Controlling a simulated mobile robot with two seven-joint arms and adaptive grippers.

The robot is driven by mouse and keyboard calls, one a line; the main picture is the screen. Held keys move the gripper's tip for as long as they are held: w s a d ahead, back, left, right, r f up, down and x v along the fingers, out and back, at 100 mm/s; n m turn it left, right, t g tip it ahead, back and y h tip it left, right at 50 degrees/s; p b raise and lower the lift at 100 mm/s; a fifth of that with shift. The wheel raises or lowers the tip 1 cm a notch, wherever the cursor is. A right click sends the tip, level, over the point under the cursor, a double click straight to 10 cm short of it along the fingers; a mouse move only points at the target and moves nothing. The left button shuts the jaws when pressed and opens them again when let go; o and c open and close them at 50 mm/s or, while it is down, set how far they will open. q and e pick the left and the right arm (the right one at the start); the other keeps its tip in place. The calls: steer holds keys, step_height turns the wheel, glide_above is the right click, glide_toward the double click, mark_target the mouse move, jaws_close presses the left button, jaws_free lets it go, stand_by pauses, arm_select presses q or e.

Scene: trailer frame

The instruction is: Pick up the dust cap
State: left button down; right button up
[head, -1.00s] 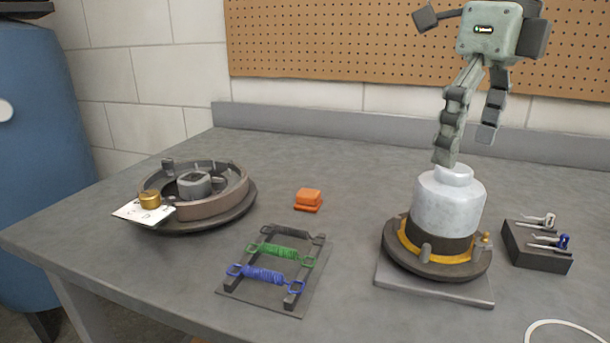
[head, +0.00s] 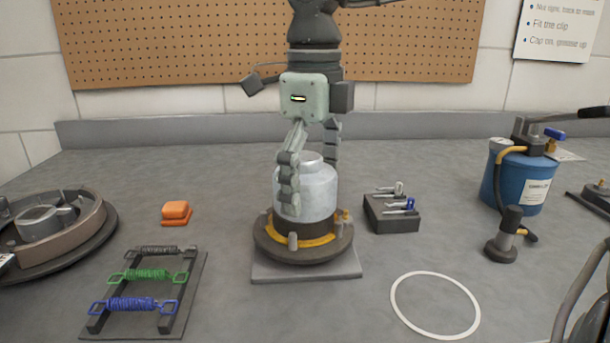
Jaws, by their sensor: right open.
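A silver, shouldered cylindrical cap (head: 315,200), which I take to be the dust cap, sits upright on the dark round hub with a yellow ring (head: 298,250) in the middle of the table. My right gripper (head: 310,180) comes down from above, open, with its fingers around the cap. One finger overlaps the cap's front left side. The other is at its back right, its lower end hidden behind the cap. I cannot tell whether the fingers touch it. My left gripper is not in view.
A black block with small clips (head: 390,222) is close right of the hub. A spring rack (head: 185,290), an orange block (head: 176,212) and a brake drum (head: 75,238) are to the left. A blue canister (head: 535,180) stands right. A white ring (head: 435,333) marks clear table.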

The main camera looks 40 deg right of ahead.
steer(key=shift+c, duration=0.2)
steer(key=c, duration=1.2)
steer(key=shift+r, duration=0.1)
